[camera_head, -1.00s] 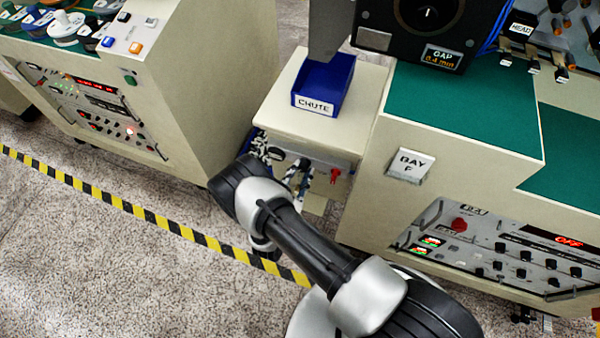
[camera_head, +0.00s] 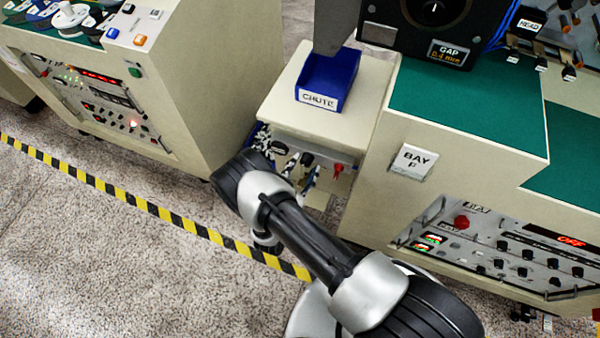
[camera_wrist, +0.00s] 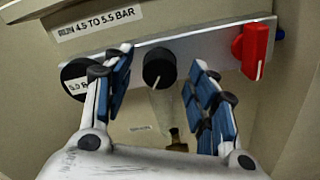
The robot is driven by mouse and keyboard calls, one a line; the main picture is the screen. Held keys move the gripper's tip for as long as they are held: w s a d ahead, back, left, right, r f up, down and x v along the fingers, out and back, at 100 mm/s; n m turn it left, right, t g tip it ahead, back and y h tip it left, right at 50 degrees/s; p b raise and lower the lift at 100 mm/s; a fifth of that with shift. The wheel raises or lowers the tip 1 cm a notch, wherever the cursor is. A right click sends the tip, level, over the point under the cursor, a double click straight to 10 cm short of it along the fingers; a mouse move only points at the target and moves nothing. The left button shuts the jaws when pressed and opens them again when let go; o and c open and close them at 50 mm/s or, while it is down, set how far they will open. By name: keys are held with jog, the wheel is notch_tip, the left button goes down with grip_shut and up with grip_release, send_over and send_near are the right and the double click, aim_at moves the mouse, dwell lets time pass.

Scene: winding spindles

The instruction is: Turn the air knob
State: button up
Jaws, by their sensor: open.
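A black round knob (camera_wrist: 159,68) with a white pointer line sits on a pale metal strip, with a clear bowl-like part below it. In the wrist view my gripper (camera_wrist: 163,88) is open, with one finger to the left and one to the right of the knob. The knob lies between and just beyond the fingertips; I see no contact. In the head view the black knob (camera_head: 307,160) shows small, below the chute bench, near my gripper (camera_head: 302,172).
A red lever (camera_wrist: 256,50) sits on the strip right of the knob. A dark round part (camera_wrist: 74,72) is at the left, partly behind my left finger. A blue chute bin (camera_head: 327,80) stands on the bench above. The Bay F cabinet (camera_head: 470,150) is close on the right.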

jog(key=v, duration=1.2)
jog(key=s+a+n+p, duration=0.1)
jog(key=s+n+p, duration=0.25)
jog(key=n, duration=0.55)
jog(key=b+x, duration=0.3)
jog(key=x, duration=1.3)
jog(key=shift+w+r, duration=0.1)
jog(key=shift+w, duration=0.25)
jog(key=shift+c, duration=0.4)
jog(key=c, duration=1)
jog(key=shift+m, duration=0.3)
